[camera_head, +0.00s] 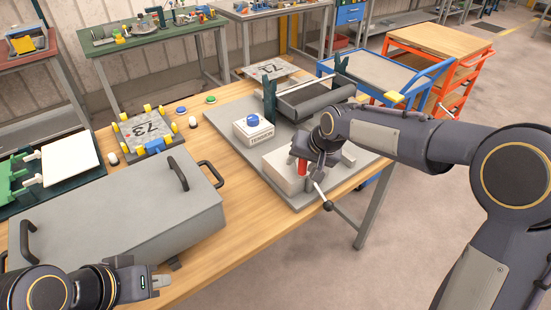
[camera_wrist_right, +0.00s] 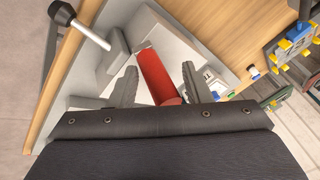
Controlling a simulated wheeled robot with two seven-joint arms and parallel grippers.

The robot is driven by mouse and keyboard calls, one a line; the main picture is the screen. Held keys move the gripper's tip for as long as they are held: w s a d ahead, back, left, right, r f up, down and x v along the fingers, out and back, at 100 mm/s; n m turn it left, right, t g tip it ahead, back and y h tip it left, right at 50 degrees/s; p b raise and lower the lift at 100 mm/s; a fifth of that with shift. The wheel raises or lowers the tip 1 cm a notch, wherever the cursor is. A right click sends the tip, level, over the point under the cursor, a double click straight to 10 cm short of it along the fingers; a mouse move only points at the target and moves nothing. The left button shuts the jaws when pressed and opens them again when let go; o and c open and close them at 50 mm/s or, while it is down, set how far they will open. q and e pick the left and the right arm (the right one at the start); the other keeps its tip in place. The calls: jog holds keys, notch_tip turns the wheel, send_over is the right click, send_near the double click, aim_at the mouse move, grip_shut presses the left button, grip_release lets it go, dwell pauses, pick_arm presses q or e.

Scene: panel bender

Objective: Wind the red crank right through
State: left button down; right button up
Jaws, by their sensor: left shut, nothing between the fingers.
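The red crank's grip (camera_head: 302,167) shows as a small red piece below my right gripper (camera_head: 312,165), by the machine at the right end of the table. In the right wrist view the red grip (camera_wrist_right: 160,75) is a tilted cylinder between the two fingers of my right gripper (camera_wrist_right: 159,72). The fingers stand apart, with a narrow gap visible at the right side of the grip. My wrist hides much of the crank in the head view. My left gripper (camera_head: 160,282) is shut and empty, in front of the grey case.
A dark roller (camera_head: 315,97) and a blue-button box (camera_head: 253,128) stand on the grey plate. A grey case (camera_head: 120,220) fills the table's left front.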

jog(key=shift+r+p, duration=2.8)
jog(key=shift+r, duration=1.1)
jog(key=shift+s+d+r, duration=0.1)
jog(key=shift+s+d, duration=0.05)
jog(key=shift+d, duration=0.15)
jog(key=s+d+r, duration=0.4)
jog(key=s+d, duration=0.8)
jog(key=s, duration=0.4)
jog(key=s+f, duration=0.2)
jog(key=s, duration=0.5)
jog(key=s+d+f+t, duration=0.1)
jog(key=s+f, duration=0.1)
jog(key=s, duration=0.6)
jog(key=shift+s+f, duration=0.25)
jog(key=shift+s, duration=0.05)
